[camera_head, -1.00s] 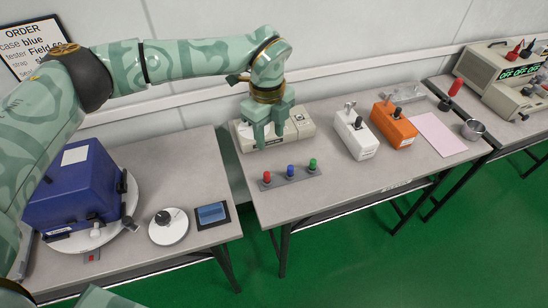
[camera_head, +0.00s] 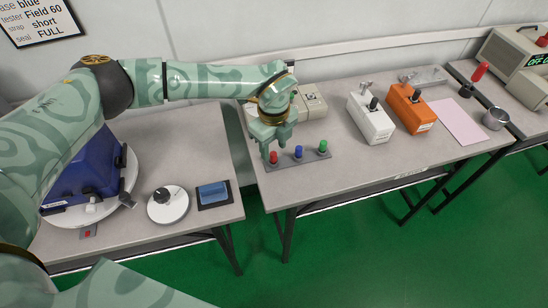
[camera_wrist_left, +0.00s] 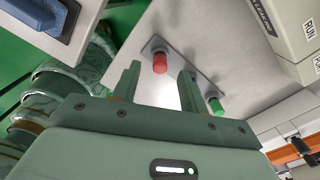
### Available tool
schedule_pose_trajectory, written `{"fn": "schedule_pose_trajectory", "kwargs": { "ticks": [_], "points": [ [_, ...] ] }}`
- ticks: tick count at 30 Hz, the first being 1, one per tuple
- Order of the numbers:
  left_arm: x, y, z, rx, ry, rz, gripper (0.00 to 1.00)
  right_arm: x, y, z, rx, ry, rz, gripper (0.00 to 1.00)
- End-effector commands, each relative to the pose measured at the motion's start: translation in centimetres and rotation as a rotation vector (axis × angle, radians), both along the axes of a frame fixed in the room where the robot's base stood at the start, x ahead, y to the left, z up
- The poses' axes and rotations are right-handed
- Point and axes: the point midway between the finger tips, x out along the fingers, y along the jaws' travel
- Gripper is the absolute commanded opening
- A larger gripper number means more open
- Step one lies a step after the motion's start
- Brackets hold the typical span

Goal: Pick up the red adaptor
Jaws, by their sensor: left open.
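The red adaptor (camera_head: 273,158) stands upright at the left end of a grey strip (camera_head: 309,160) on the middle table. A blue adaptor (camera_head: 298,152) and a green adaptor (camera_head: 322,147) stand beside it. My left gripper (camera_head: 273,149) points down just above the red adaptor, open and empty. In the left wrist view, the red adaptor (camera_wrist_left: 159,63) shows between the two open fingers (camera_wrist_left: 159,72), and I cannot tell whether either touches it. My right gripper is out of view.
A beige device (camera_head: 310,102) stands behind my left gripper. A white tester (camera_head: 370,122) and an orange tester (camera_head: 411,112) stand to the right. A blue case (camera_head: 82,178), a round white dish (camera_head: 168,206) and a small blue-topped pad (camera_head: 214,194) are on the left table.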

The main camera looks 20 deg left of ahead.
Motion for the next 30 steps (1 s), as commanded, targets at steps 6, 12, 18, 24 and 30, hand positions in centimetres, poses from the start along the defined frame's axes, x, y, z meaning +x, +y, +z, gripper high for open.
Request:
{"fn": "schedule_pose_trajectory", "kwargs": {
  "ticks": [6, 12, 18, 24, 30],
  "points": [
    [0.0, 0.0, -2.3, 0.0, 0.001, 0.002, 0.43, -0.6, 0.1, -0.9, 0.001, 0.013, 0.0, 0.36],
    [0.0, 0.0, -2.2, -0.001, 0.0, 0.001, 0.24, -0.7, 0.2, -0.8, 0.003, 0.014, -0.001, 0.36],
    [0.0, 0.0, -2.2, 0.0, 0.001, 0.001, 0.0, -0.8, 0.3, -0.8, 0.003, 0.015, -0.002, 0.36],
    [0.0, 0.0, -2.1, 0.0, 0.001, 0.001, 0.0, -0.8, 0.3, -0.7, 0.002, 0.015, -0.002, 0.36],
    [0.0, 0.0, -0.5, 0.0, -0.001, 0.001, 0.0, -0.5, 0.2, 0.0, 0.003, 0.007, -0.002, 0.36]
  ]
}}
